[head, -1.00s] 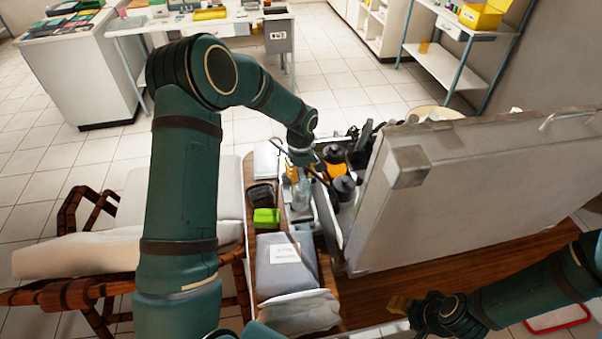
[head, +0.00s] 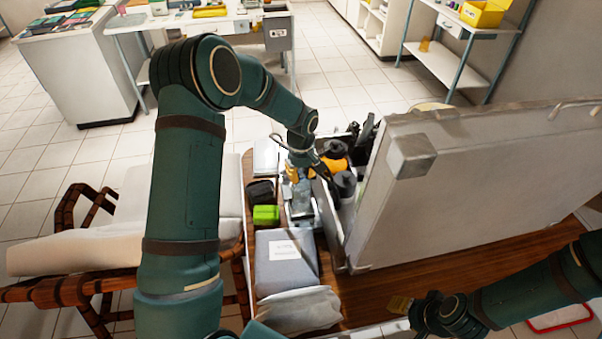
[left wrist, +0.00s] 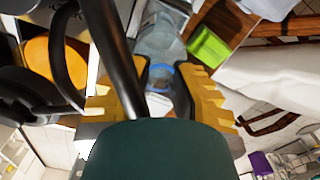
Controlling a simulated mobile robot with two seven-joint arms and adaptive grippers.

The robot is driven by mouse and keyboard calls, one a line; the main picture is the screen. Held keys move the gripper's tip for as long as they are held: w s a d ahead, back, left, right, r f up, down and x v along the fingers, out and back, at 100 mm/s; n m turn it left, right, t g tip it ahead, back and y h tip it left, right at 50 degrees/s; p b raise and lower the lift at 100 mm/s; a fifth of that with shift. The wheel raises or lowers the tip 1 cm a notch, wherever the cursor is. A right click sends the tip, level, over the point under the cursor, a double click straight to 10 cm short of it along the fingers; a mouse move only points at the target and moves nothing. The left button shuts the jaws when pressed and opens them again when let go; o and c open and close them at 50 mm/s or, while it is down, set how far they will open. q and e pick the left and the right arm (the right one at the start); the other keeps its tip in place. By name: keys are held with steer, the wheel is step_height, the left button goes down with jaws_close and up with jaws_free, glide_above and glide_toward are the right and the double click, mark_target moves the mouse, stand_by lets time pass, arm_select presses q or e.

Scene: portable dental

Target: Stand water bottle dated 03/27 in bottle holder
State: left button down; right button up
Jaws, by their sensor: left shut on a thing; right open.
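A clear bottle (head: 302,192) with a blue ring at its neck stands roughly upright on the narrow wooden side table. It also shows in the left wrist view (left wrist: 160,40). My left gripper (head: 298,172) is shut on its upper part, with yellow fingers on either side of the neck in the left wrist view (left wrist: 162,85). A grey metallic piece (head: 303,219), perhaps the bottle holder, lies at the bottle's foot. I cannot tell whether the bottle is inside it. No date is readable. My right gripper (head: 402,304) is open and empty at the lower right.
A bright green box (head: 266,215) and a dark container (head: 261,191) stand left of the bottle. An open grey case (head: 480,185) with black tools and an orange item (head: 335,166) is close on the right. A grey pouch (head: 285,262) lies in front.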

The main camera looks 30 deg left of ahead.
arm_select(q)
steer(key=shift+f+b, duration=0.35)
steer(key=shift+f, duration=0.25)
steer(key=shift+f+b, duration=0.7)
steer(key=shift+f, duration=0.25)
stand_by(0.4)
steer(key=c, duration=0.9)
jaws_free()
step_height(320, 180, up, 12)
